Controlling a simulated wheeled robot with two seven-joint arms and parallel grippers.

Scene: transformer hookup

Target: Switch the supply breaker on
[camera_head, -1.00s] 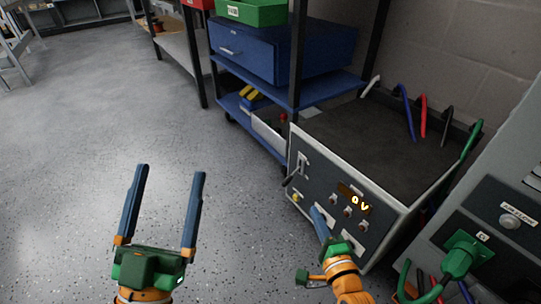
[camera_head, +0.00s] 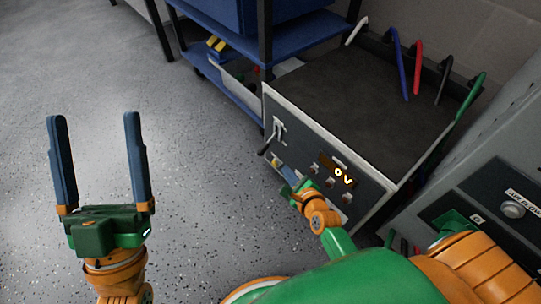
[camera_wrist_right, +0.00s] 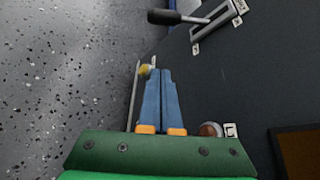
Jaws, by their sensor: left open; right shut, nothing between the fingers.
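The grey supply box (camera_head: 350,85) stands on the right, with its dark front panel facing me. A lever switch with a dark handle (camera_head: 270,141), which looks like the breaker, is on the panel's left side. In the right wrist view its handle (camera_wrist_right: 165,17) sticks out sideways at the top. An orange display (camera_head: 343,176) reads 0V. My right gripper (camera_wrist_right: 160,75) is shut and empty, close to the panel below the lever and apart from it. Its tips are beside a yellow knob (camera_wrist_right: 146,70); I cannot tell if they touch. My left gripper (camera_head: 95,120) is open and empty over the floor.
Several coloured cables (camera_head: 417,68) rise behind the box. A grey cabinet (camera_head: 500,160) stands at the right edge, partly behind my right arm. A blue shelf cart (camera_head: 285,42) stands behind the box. The floor on the left is clear.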

